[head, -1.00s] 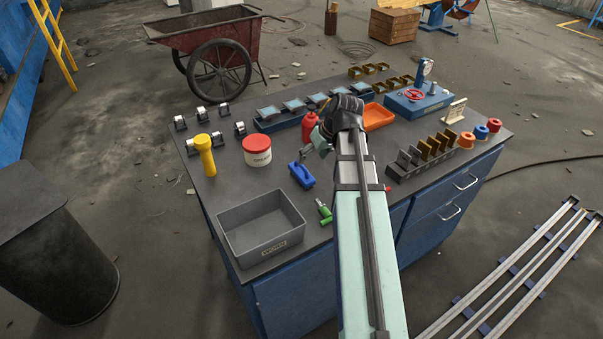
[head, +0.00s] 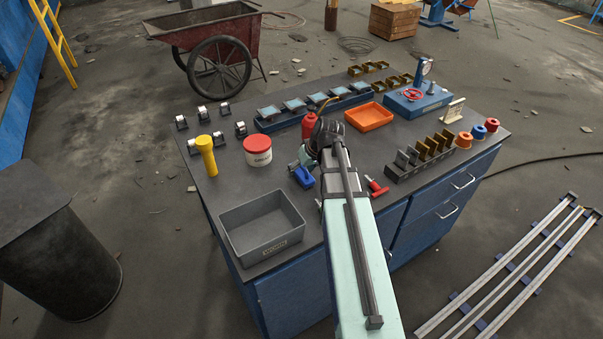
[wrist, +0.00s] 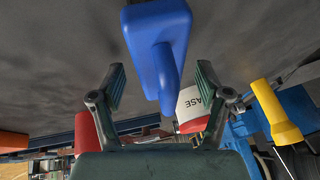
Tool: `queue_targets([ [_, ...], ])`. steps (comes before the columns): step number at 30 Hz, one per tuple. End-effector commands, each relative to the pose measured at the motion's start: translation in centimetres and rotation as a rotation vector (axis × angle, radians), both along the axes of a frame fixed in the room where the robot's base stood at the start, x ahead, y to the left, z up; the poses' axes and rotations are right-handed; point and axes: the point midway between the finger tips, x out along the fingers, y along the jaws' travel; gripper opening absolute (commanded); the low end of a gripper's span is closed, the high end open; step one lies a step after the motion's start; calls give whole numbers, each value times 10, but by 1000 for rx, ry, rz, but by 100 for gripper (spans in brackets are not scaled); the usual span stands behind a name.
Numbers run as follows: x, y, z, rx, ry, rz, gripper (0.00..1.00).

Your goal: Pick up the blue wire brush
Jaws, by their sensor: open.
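The blue wire brush (head: 304,178) lies on the dark workbench, just beyond the grey bin's back right corner. In the wrist view the brush (wrist: 160,50) shows large at the top middle, its blue handle pointing down into the gap between my fingers. My gripper (head: 298,166) is open above the brush in the head view, partly covering it. In the wrist view one finger of my gripper (wrist: 160,82) stands on each side of the brush, with a gap to both. The brush's bristles are not visible.
A grey bin (head: 229,218), a red-lidded grease tin (head: 257,151) and a yellow flashlight (head: 206,156) stand left of the brush. A red oil can (head: 309,124) stands behind my gripper. An orange tray (head: 369,117) and a red-handled tool (head: 377,187) are to the right.

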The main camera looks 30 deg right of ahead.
Motion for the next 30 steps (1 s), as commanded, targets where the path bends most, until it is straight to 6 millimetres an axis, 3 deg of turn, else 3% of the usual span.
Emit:
queue_targets([
  [8, 1, 1, -2, 0, -1, 0, 76],
  [10, 1, 1, -2, 0, -1, 0, 58],
  [14, 1, 1, -2, 0, -1, 0, 12],
  [15, 1, 1, -2, 0, -1, 0, 6],
  [17, 1, 1, -3, 0, -1, 0, 6],
  [18, 1, 1, -2, 0, -1, 0, 0],
  [30, 1, 1, 2, 0, -1, 1, 0],
])
